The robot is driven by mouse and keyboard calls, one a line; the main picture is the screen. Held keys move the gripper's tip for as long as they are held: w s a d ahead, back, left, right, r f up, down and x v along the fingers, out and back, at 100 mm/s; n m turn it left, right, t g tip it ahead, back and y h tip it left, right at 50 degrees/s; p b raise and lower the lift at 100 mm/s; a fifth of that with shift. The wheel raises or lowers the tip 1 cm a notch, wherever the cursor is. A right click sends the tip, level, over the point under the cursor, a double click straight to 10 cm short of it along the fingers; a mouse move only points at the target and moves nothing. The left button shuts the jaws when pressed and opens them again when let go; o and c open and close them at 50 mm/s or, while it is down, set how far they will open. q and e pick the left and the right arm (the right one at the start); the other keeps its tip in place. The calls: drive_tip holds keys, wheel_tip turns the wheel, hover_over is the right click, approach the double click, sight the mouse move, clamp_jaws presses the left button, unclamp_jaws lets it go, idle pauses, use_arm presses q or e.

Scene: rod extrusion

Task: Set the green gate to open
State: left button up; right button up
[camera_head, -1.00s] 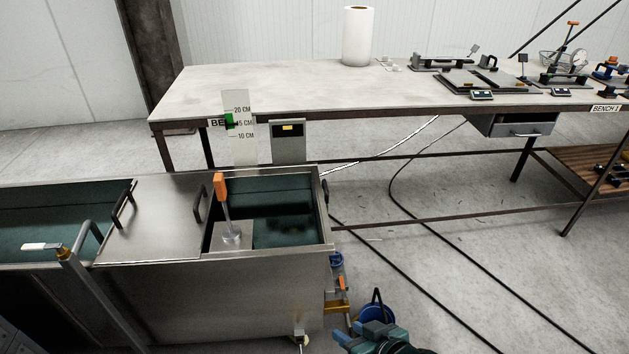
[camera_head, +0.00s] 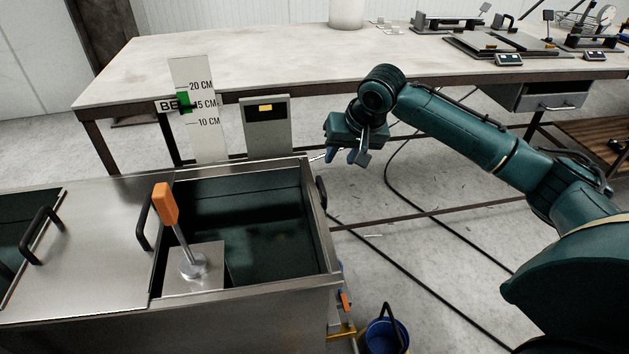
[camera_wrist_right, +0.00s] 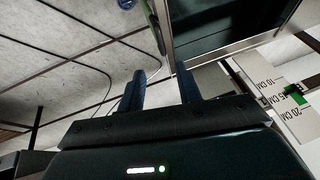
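No gate that I can make out as green shows in these views. An orange-handled lever (camera_head: 167,205) stands tilted on a metal plate in the open tank. My right gripper (camera_head: 341,157) hangs empty beyond the tank's far right corner, touching nothing. Its two blue fingers (camera_wrist_right: 163,88) are apart in the right wrist view. My left gripper is out of view.
The steel tank (camera_head: 200,300) fills the lower left. A grey box with a yellow label (camera_head: 266,125) stands behind it. A long bench (camera_head: 270,62) runs across the back. A blue bucket (camera_head: 383,337) and dark cables lie on the floor at right.

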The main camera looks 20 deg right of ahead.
sight(323, 186)
drive_tip(key=b+x, duration=0.2)
drive_tip(key=x, duration=1)
drive_tip(key=shift+a+f, duration=0.15)
drive_tip(key=shift+f, duration=0.2)
drive_tip(key=shift+c, duration=0.5)
clamp_jaws()
